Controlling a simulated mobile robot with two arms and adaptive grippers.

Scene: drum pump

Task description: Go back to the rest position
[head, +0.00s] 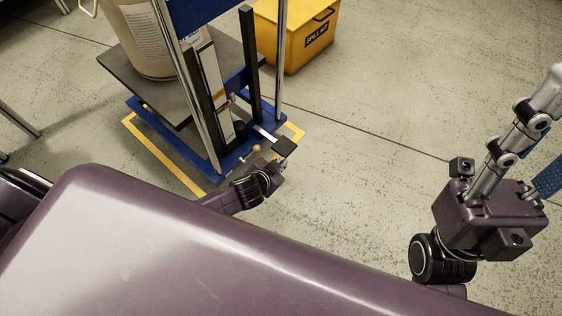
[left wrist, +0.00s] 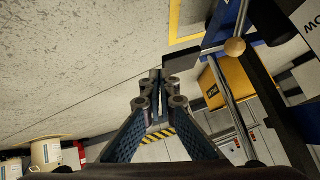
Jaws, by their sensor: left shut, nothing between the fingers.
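My left gripper (head: 279,164) is low in front of the lift, just below its black foot pedal (head: 285,146). In the left wrist view its fingers (left wrist: 157,78) are drawn together with nothing between them. The pedal (left wrist: 182,61) and a round wooden knob (left wrist: 235,46) lie just beyond the fingertips; I cannot tell whether the fingertips touch the pedal. My right gripper (head: 548,180) is partly in view at the right edge; its fingertips are cut off, so its opening is unclear.
The blue lift frame (head: 217,165) holds a dark platform (head: 134,80) with a pale drum (head: 138,40). A yellow spill kit box (head: 285,40) stands behind. Yellow floor tape (head: 165,158) borders the lift. The floor on the right is clear. More drums (left wrist: 47,152) show in the left wrist view.

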